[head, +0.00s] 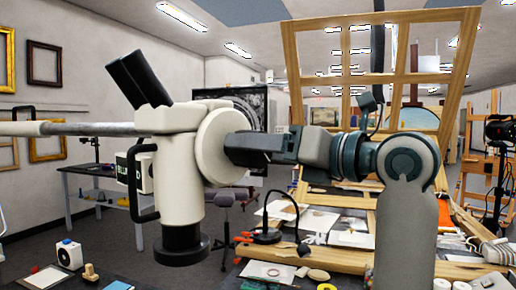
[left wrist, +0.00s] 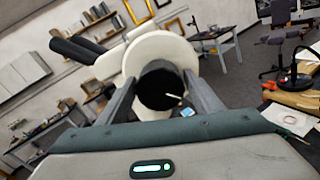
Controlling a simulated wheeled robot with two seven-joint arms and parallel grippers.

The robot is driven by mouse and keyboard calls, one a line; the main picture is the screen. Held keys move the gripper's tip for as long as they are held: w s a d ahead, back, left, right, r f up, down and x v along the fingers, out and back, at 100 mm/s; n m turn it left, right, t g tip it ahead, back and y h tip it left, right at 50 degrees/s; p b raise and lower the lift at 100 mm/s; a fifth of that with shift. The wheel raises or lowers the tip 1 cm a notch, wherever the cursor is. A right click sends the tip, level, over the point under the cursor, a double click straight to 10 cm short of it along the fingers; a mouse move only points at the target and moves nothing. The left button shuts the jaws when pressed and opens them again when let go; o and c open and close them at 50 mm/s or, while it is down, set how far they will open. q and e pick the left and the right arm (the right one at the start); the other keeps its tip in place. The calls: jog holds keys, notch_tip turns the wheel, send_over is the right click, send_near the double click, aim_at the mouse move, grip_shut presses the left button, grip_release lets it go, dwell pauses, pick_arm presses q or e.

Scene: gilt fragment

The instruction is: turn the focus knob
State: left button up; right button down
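A cream microscope with black eyepieces (head: 140,78) stands in the middle left of the head view. A large pale disc (head: 210,150) is on its right side. The left wrist view shows the black round focus knob (left wrist: 158,90) in front of this pale disc (left wrist: 185,55). My right gripper is not in view.
A grey bar (head: 90,128) runs left from the microscope. A wooden bench (head: 330,258) with papers and a black lamp (head: 268,236) lies to the right. A white bottle-like block (head: 68,254) and a wooden stamp (head: 91,272) lie at lower left.

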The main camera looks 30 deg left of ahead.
pick_arm(q)
jog(key=shift+o, duration=0.5)
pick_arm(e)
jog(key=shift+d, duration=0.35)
pick_arm(q)
jog(key=shift+d, duration=0.1)
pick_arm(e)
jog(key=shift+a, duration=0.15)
pick_arm(q)
jog(key=s+d+p, duration=0.1)
jog(key=d+p, duration=0.4)
jog(key=d, duration=1.2)
jog(key=shift+s, duration=0.35)
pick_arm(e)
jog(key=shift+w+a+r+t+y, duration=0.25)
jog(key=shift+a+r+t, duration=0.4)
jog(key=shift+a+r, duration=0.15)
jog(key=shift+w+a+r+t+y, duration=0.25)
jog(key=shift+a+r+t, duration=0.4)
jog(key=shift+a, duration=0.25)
pick_arm(q)
jog(key=shift+d, duration=0.1)
jog(key=shift+f, duration=0.1)
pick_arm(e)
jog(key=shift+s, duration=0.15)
